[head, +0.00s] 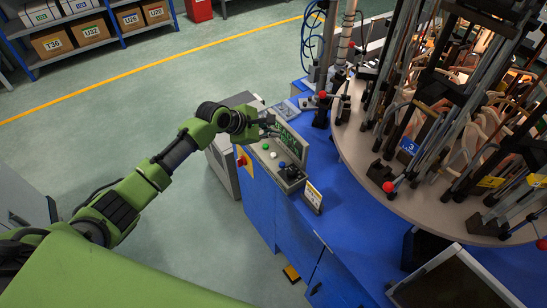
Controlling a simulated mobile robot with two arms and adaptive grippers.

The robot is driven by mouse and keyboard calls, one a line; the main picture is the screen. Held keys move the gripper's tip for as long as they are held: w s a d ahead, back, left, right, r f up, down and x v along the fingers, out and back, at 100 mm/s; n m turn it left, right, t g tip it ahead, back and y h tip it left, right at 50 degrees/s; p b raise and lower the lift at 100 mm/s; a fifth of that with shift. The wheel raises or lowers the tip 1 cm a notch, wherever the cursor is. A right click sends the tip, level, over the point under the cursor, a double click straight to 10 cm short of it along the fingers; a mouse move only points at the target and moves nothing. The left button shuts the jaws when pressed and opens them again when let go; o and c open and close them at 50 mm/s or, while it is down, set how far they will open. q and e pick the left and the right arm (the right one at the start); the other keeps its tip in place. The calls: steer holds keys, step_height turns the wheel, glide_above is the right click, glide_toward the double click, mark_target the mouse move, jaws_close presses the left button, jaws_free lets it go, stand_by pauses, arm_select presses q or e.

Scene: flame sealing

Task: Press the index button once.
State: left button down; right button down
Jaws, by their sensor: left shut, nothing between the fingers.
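A grey control panel (262,161) sits on the edge of a blue machine cabinet. It carries a green button (265,146), a white button (273,155) and dark controls near its right end. I cannot read which one is the index button. A dark display with green text (289,141) stands behind the buttons. My left gripper (271,127) is shut and empty, at the panel's far left end, close to the display and beyond the green button. I cannot tell whether it touches anything. My right gripper is not in view.
A red emergency stop (242,161) is on the cabinet's left side. A large round table (362,160) with rods and fixtures stands right of the panel. Shelves with boxes (91,29) are far left; floor between is clear.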

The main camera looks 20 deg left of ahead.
arm_select(q)
steer(key=b, duration=0.6)
glide_above(272, 155)
step_height(272, 155, down, 5)
steer(key=shift+s+f, duration=0.1)
steer(key=shift+f, duration=0.9)
steer(key=shift+f+p, duration=0.2)
steer(key=shift+p, duration=0.1)
steer(key=shift+f, duration=0.25)
